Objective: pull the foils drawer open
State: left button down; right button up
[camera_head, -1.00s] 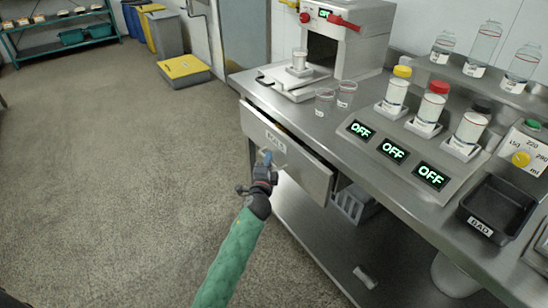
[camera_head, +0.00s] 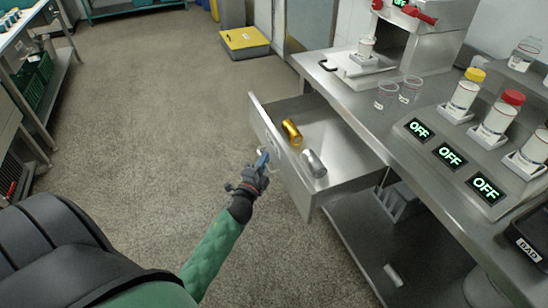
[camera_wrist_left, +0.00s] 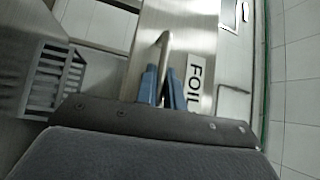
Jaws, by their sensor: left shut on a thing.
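The foils drawer (camera_head: 276,152) is pulled well out of the steel table in the head view. A gold foil roll (camera_head: 291,131) and a silver foil roll (camera_head: 314,163) lie inside it. My left gripper (camera_head: 262,160) is at the drawer's front, shut on the drawer handle. In the left wrist view, its blue fingertips (camera_wrist_left: 161,88) close around the bar handle (camera_wrist_left: 163,45), beside the label reading "FOIL" (camera_wrist_left: 194,83), partly cut off. My right gripper is not in view.
The steel table (camera_head: 350,95) carries two clear cups, several capped jars and panels reading "OFF" (camera_head: 450,155). A yellow-topped step (camera_head: 245,40) stands on the floor behind. Shelving with green crates (camera_head: 35,80) is at the left. The floor before the drawer is clear.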

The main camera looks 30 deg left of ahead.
pick_arm(q)
jog(key=shift+s+a, duration=0.15)
jog(key=shift+s, duration=0.05)
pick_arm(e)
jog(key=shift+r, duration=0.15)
pick_arm(q)
jog(key=c, duration=1.8)
grip_release()
